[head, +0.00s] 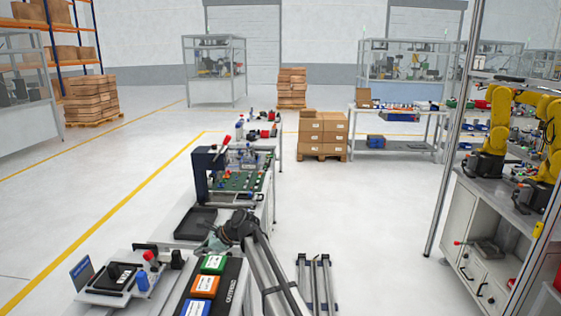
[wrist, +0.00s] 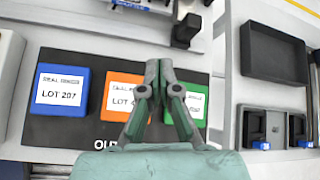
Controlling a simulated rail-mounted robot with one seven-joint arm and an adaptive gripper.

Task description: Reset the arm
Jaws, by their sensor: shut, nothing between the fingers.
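My gripper (wrist: 158,75) is shut and empty in the wrist view, its fingertips together above a dark mat with labelled boxes. In the head view my gripper (head: 213,243) shows only in part, at the end of my dark arm above the bench. A blue box (wrist: 60,92) marked LOT 207 lies on the left of the mat. An orange box (wrist: 122,82) is in the middle and a green box (wrist: 197,104) on the right; both are partly hidden by my fingers. In the head view the green box (head: 213,264), orange box (head: 204,286) and blue box (head: 195,307) lie in a row.
A fixture with a red knob (head: 150,257) stands left of the boxes. A dark machine with a green board (head: 242,180) stands farther back. Open floor lies left.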

